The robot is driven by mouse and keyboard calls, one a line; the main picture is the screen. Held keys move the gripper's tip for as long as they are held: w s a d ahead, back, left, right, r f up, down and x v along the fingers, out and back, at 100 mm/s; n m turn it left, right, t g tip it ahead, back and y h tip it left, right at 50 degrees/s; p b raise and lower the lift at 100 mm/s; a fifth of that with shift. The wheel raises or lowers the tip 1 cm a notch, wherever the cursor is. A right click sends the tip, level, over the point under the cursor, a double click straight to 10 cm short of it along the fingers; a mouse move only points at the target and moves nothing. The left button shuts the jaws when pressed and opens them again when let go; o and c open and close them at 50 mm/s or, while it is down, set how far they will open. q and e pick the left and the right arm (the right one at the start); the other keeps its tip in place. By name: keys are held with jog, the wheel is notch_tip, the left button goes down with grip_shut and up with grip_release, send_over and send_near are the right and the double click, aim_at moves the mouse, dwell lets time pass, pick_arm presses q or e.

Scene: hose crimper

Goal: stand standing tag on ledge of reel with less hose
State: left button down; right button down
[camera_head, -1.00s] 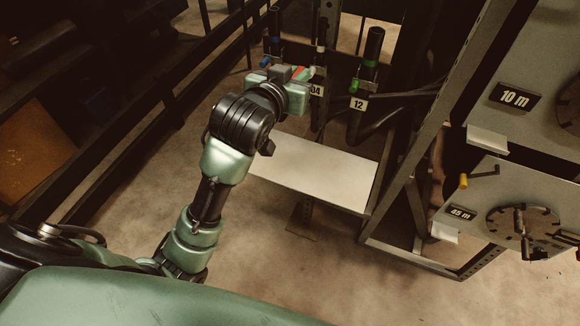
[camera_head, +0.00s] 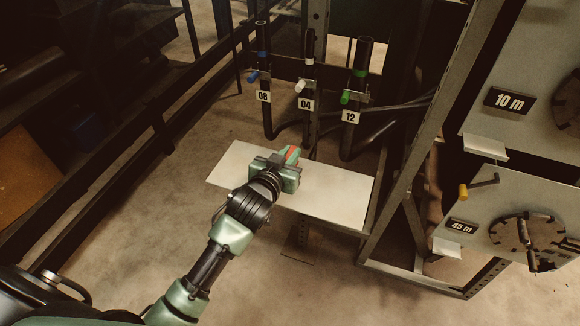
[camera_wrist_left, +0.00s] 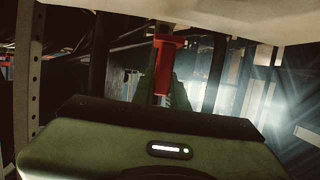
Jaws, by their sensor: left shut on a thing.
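My left gripper (camera_head: 291,159) is over the pale shelf board, shut on a small red thing (camera_head: 292,154). In the left wrist view the red piece (camera_wrist_left: 164,68) stands upright between the green fingers; whether it is the standing tag I cannot tell for sure. Two reel panels are at the right: the upper has a "10 m" sign (camera_head: 509,101) and the lower a "45 m" sign (camera_head: 462,227). A pale ledge (camera_head: 486,146) juts out below the upper sign, and another ledge (camera_head: 447,248) below the lower one. Both ledges look empty. My right gripper is not in view.
The pale shelf board (camera_head: 335,195) is otherwise bare. Behind it hang hose ends labelled "08" (camera_head: 263,96), "04" (camera_head: 305,105) and "12" (camera_head: 351,117). A metal rack post (camera_head: 420,140) stands between the board and the reels.

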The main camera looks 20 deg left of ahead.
pick_arm(q)
jog(key=shift+f, duration=2.15)
jog(key=shift+f+b, duration=0.1)
jog(key=shift+b, duration=0.2)
jog(key=c, duration=1.4)
grip_release()
